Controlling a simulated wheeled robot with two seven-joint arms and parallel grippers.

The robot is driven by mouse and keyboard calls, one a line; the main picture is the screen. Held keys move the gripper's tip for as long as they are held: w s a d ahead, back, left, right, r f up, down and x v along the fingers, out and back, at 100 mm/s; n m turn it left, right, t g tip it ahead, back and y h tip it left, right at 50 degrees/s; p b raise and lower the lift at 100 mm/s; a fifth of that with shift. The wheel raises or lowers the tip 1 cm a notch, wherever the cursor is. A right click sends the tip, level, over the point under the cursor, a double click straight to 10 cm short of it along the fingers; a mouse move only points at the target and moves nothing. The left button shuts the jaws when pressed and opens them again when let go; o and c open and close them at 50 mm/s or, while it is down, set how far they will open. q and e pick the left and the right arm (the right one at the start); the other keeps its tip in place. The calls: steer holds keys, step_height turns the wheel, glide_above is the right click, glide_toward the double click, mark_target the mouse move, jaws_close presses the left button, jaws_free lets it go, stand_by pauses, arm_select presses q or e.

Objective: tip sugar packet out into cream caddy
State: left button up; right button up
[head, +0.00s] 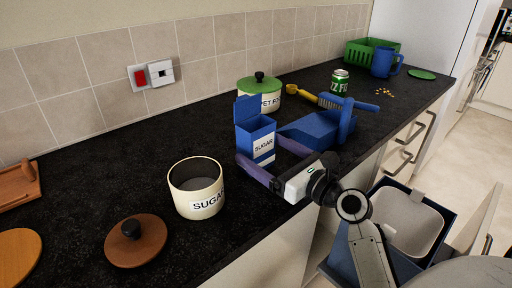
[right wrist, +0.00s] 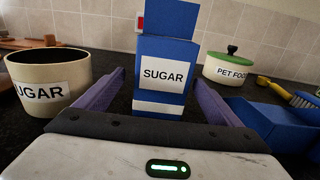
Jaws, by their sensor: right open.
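The blue sugar packet (head: 255,143) stands upright on the dark worktop with its top flap raised. It also shows in the right wrist view (right wrist: 165,75), label facing the camera. The cream caddy (head: 196,188) marked SUGAR stands open to its left, with a greyish inside. It also shows at the left of the right wrist view (right wrist: 48,82). My right gripper (head: 259,149) is open, with its purple fingers reaching along either side of the packet and gaps showing in the wrist view. My left gripper is not in view.
A brown lid with a dark knob (head: 135,241) lies in front of the caddy. The green-lidded pet food pot (head: 261,94) stands behind the packet. A blue dustpan (head: 312,129) and a brush (head: 345,104) lie to the right. Worktop left of the caddy is mostly clear.

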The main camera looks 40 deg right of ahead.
mark_target(264, 148)
steer(key=w, duration=0.4)
steer(key=shift+s+r, duration=0.1)
steer(key=c, duration=1.3)
